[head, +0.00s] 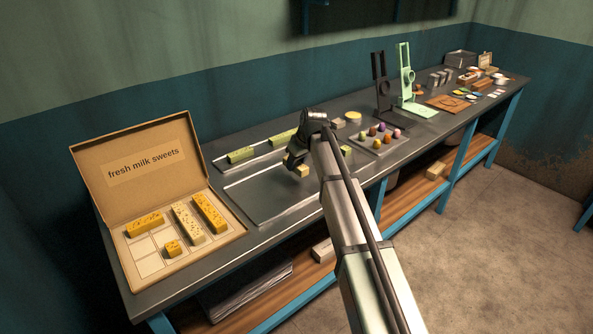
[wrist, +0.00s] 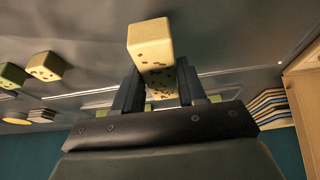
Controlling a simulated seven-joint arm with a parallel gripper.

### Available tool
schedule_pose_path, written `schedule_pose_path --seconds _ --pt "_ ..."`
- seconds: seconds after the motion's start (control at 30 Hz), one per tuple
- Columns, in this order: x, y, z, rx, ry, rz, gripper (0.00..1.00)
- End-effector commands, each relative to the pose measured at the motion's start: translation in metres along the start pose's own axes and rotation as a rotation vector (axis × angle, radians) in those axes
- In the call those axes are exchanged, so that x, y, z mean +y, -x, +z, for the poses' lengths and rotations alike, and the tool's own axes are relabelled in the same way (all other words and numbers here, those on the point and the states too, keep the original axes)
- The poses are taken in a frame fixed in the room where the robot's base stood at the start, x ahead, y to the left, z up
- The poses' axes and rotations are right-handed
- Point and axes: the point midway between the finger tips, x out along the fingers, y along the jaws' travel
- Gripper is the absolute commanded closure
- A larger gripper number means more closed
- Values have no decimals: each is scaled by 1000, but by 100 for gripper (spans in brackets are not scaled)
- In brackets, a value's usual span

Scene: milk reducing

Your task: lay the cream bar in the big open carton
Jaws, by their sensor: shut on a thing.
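The cream bar (wrist: 150,42) is pale with dark specks; in the wrist view it sticks out between the two fingers. My gripper (wrist: 160,93) is shut on it. In the head view my gripper (head: 298,158) is over the metal tray, and an end of the cream bar (head: 303,171) shows below the dark fingers; the hand hides much of it. The big open carton (head: 232,237) stands at the left with its labelled lid upright. It holds a yellow bar at left, a cream speckled bar, another yellow bar at right and a small yellow piece, beside bare pale squares.
The metal tray (head: 250,203) lies between the carton and my gripper. Green bars (head: 283,136) lie on a tray behind it. To the right are a tray of coloured balls (head: 372,146), a black stand (head: 382,88) and a light green stand (head: 406,80).

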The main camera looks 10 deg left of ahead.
Motion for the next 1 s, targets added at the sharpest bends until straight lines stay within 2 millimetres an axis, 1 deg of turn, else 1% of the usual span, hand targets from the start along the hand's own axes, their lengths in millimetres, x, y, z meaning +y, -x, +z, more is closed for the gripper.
schedule_pose_path --seconds 0.03,0.1,0.3,0.5,0.67,0.77,0.87,0.97,1.0 --pt "1 9 -5 2 0 1 93" --pt "1 21 -10 2 0 1 93" --pt "0 46 -20 1 0 0 93" --pt "0 58 -24 -1 -1 -1 93" --pt "-4 59 -27 -1 4 -3 93" --pt "-18 56 -33 -1 21 -10 93" --pt "-44 52 -44 -1 51 -23 93" --pt "-79 47 -58 0 93 -40 93" --pt "-93 45 -63 0 110 -47 93"
